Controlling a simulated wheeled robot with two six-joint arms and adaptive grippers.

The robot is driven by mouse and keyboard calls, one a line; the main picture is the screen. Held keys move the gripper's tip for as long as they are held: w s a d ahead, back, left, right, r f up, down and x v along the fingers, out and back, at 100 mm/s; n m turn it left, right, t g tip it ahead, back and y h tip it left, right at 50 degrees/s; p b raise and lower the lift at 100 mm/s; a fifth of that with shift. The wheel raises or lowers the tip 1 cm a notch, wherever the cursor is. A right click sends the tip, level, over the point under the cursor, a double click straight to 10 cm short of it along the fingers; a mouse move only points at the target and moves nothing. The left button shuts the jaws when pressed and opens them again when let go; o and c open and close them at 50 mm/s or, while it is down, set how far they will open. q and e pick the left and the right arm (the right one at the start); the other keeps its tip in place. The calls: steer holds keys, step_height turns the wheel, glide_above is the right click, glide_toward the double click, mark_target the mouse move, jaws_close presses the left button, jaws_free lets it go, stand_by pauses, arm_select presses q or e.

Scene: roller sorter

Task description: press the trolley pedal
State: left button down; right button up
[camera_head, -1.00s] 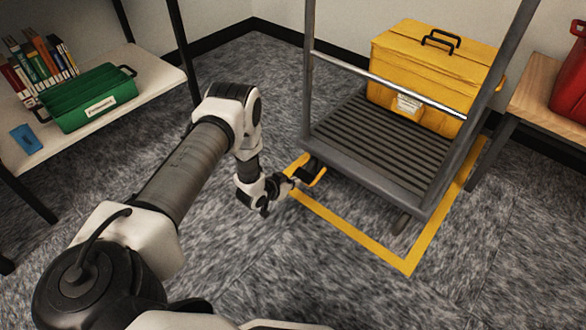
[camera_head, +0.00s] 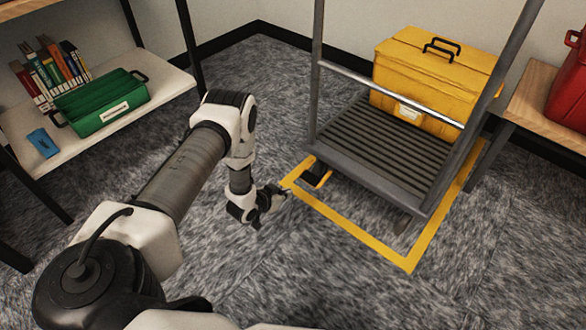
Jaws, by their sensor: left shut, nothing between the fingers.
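The trolley (camera_head: 375,150) is a grey cart with a slatted deck and upright metal posts. Its pedal (camera_head: 317,178) is a small yellow and dark piece low at the deck's near left corner, just inside the yellow floor marking. My left gripper (camera_head: 284,192) is shut and empty, low over the carpet to the left of the pedal. A small gap shows between its fingertips and the pedal. I cannot tell the pedal's exact height above the floor. My right gripper is not in view.
A yellow case (camera_head: 430,80) stands on the trolley deck. A yellow floor outline (camera_head: 375,245) runs around the trolley. A shelf (camera_head: 165,88) with a green box (camera_head: 100,103) stands left, a wooden bench (camera_head: 535,100) right. The carpet in front is clear.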

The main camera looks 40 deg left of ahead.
arm_select(q)
steer(key=s, duration=0.2)
steer(key=s+p, duration=0.1)
steer(key=s, duration=0.2)
steer(key=shift+s+a+r, duration=0.1)
steer(key=shift+a+r, duration=0.05)
steer(key=shift+a, duration=0.05)
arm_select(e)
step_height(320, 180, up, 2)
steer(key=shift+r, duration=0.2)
